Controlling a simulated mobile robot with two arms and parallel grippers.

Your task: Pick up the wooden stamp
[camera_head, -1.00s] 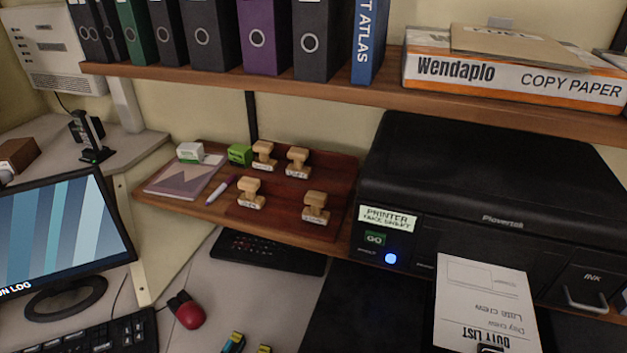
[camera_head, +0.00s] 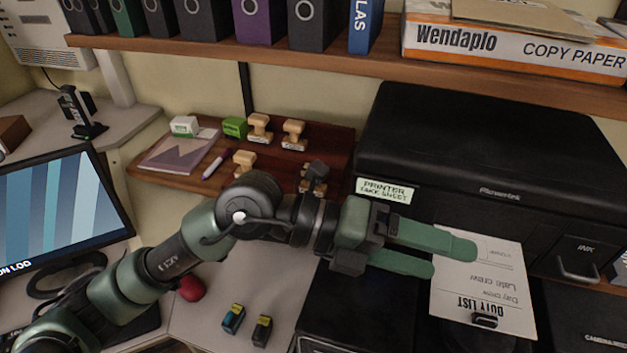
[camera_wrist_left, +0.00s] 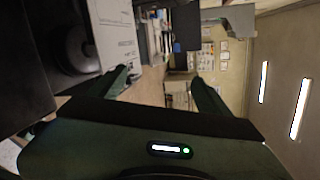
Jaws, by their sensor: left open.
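Several wooden stamps with pale knob handles stand on a brown wooden shelf (camera_head: 185,182) left of the printer. Two stand at the back, one stamp (camera_head: 259,128) and another stamp (camera_head: 294,134) to its right. A nearer stamp (camera_head: 244,162) is partly covered from below by my left arm. A front-right stamp (camera_head: 305,183) is mostly hidden behind that arm. My left gripper (camera_head: 452,258) is open and empty, right of the stamps, pointing right in front of the printer. In the left wrist view, the gripper (camera_wrist_left: 160,80) shows its fingers apart, with no stamp visible. My right gripper is out of view.
A black printer (camera_head: 490,150) with a duty-list sheet (camera_head: 482,285) before it stands right of the stamps. A green block (camera_head: 234,127), a white box (camera_head: 184,126), a notebook (camera_head: 175,155) and a pen (camera_head: 215,163) share the stamp shelf. An upper shelf (camera_head: 300,68) overhangs. A monitor (camera_head: 60,210) stands left.

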